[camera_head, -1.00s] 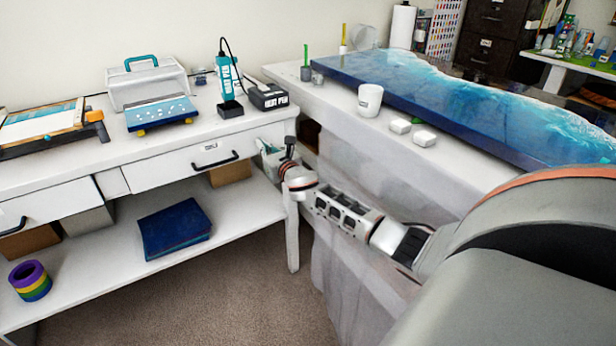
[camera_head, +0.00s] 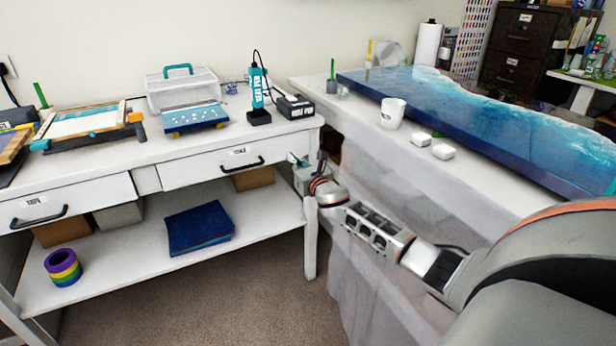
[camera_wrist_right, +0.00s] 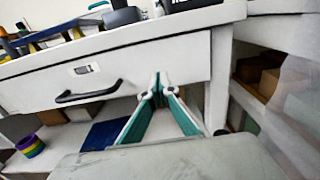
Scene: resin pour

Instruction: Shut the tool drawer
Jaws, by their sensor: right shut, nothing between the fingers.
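The desk has two white drawers with black handles. The right drawer (camera_head: 205,170) carries a small label that I cannot read clearly; it also shows in the right wrist view (camera_wrist_right: 150,73). Its front looks close to the desk frame, and I cannot tell whether a small gap is left. The left drawer (camera_head: 85,198) has its own label, also hard to read. My right gripper (camera_wrist_right: 160,92) is shut and empty, its teal fingers meeting in front of the right end of the right drawer. Contact is unclear. In the head view it (camera_head: 298,162) shows small beside the desk's corner. My left gripper is out of view.
The desk top (camera_head: 100,165) holds a paper trimmer, a toolbox and a heat pen. A blue book (camera_head: 199,228) and tape rolls (camera_head: 63,267) lie on the lower shelf. The covered table with the blue resin slab (camera_head: 470,120) stands close on the right. Open carpet lies in front.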

